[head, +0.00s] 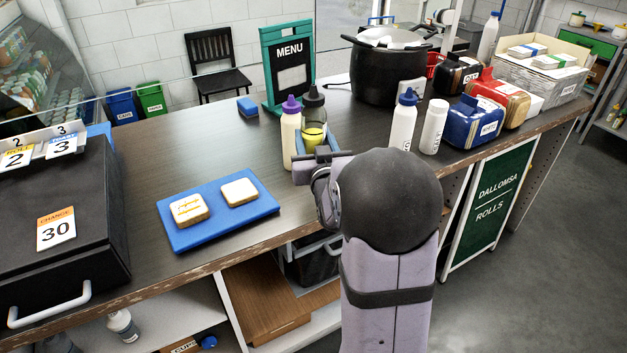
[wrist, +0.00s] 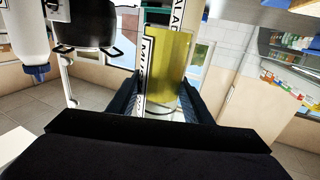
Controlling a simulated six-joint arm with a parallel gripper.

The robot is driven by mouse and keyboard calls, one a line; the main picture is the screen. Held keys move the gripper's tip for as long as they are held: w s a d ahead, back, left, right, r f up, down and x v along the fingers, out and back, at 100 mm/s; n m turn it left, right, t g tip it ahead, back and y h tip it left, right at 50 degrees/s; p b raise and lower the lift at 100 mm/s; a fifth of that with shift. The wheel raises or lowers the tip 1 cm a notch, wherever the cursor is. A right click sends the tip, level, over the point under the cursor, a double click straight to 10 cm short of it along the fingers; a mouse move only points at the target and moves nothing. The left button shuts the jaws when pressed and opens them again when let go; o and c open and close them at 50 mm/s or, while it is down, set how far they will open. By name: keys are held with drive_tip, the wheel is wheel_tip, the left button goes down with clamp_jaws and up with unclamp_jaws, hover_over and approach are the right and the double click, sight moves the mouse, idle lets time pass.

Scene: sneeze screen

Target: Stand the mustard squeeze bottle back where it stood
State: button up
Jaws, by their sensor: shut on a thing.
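The mustard squeeze bottle (head: 314,137) is upright, with yellow contents low down and a dark, clear upper part and cap. My gripper (head: 316,150) is shut on it, its blue fingers at the bottle's sides. In the wrist view the yellow bottle (wrist: 172,70) sits between the two fingers of my gripper (wrist: 166,100), with part of a lettered label showing. Its base is hidden in the head view, so I cannot tell whether it touches the counter. A cream bottle with a purple cap (head: 291,135) stands close at its left.
A blue board (head: 220,225) with bread slices lies at the front left of the counter (head: 190,140). A menu stand (head: 288,68) and a black pot (head: 385,75) stand behind. Bare counter lies left of the bottles.

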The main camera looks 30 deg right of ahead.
drive_tip(key=shift+f+p, duration=0.3)
drive_tip(key=shift+f, duration=4.15)
drive_tip(key=shift+f, duration=0.15)
drive_tip(key=o, duration=1.2)
drive_tip(key=shift+o, duration=0.2)
